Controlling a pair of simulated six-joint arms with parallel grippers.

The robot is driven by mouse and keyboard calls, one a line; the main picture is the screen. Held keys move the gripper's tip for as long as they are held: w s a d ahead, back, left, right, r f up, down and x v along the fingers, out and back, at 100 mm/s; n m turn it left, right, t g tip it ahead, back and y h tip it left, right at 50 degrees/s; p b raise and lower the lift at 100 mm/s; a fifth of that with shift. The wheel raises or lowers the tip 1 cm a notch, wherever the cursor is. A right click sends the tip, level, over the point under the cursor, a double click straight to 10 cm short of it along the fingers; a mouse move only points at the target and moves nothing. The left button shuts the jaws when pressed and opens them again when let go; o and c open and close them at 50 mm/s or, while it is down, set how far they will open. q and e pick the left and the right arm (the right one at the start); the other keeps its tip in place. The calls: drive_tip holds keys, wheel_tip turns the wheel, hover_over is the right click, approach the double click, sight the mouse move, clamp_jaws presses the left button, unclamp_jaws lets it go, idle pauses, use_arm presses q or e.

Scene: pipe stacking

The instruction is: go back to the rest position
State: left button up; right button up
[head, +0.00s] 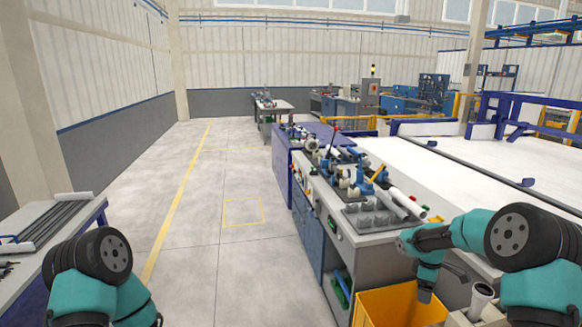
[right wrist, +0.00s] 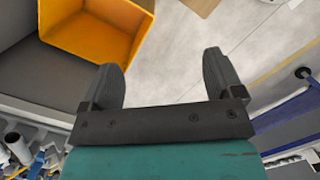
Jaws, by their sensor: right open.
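My right gripper (head: 425,291) points down over the yellow bin (head: 372,311) at the lower right of the head view. In the right wrist view my right gripper (right wrist: 162,82) has its two dark fingers wide apart, with nothing between them. The yellow bin (right wrist: 88,28) shows at the upper left there, beyond the left finger. My left arm comes in at the lower left of the head view, and its gripper is out of the frame.
A white upright pipe (head: 482,295) is right of the bin. A table with long rods (head: 50,222) is at the left. The floor (head: 215,255) between is clear.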

drive_tip(key=s+a+f+m+y, duration=0.4)
drive_tip(key=s+a+f, duration=0.6)
drive_tip(key=a+f, duration=0.5)
drive_tip(key=s+a+f+m, duration=0.2)
drive_tip(key=s+m, duration=0.1)
drive_tip(key=s, duration=0.3)
drive_tip(key=s+a+f+m+t, duration=0.1)
drive_tip(key=s+a+f+m, duration=0.1)
drive_tip(key=s, duration=0.4)
drive_tip(key=s+a+f+m, duration=0.2)
drive_tip(key=s+f+m, duration=0.1)
drive_tip(key=s, duration=0.3)
drive_tip(key=shift+s+m+t+y, duration=0.3)
drive_tip(key=shift+s+t, duration=0.1)
drive_tip(key=shift+a, duration=0.1)
